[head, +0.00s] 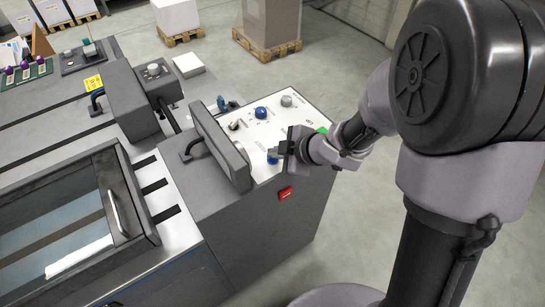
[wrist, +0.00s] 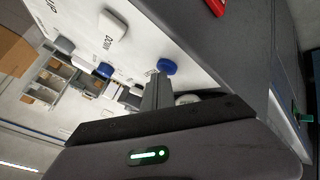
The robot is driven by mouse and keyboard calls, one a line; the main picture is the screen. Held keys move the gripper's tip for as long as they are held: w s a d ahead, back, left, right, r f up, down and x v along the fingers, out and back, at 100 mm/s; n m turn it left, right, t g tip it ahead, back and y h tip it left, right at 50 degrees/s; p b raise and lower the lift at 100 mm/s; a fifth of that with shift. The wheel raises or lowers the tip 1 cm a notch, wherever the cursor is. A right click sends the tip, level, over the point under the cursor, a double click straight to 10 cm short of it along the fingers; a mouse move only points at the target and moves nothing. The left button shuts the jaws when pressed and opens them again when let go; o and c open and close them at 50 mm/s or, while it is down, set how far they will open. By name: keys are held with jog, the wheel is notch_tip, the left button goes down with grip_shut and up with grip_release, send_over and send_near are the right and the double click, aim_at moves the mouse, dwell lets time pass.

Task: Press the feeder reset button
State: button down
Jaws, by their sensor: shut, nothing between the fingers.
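The control panel (head: 262,140) is a white top face on a grey machine cabinet. A blue button (head: 272,157) sits near its front edge, and it also shows in the wrist view (wrist: 167,66). My gripper (head: 282,149) is shut and empty, just over the panel beside this button. In the wrist view its closed fingertips (wrist: 159,80) appear right at the button's edge; I cannot tell whether they touch it. A second blue control (head: 261,112) sits farther back on the panel and shows in the wrist view (wrist: 104,69). I cannot read which control is labelled feeder reset.
An upright grey plate (head: 222,150) with a handle stands left of the panel. A grey knob (head: 287,100) and a green part (head: 322,130) sit on the panel's right side. A red part (head: 285,193) is on the cabinet front. Open floor lies to the right.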

aim_at(275, 160)
dwell(0.4)
jog(key=shift+r+p, duration=0.75)
jog(key=shift+p, duration=0.15)
notch_tip(275, 160, up, 5)
jog(key=p, duration=0.5)
jog(key=shift+r, duration=0.15)
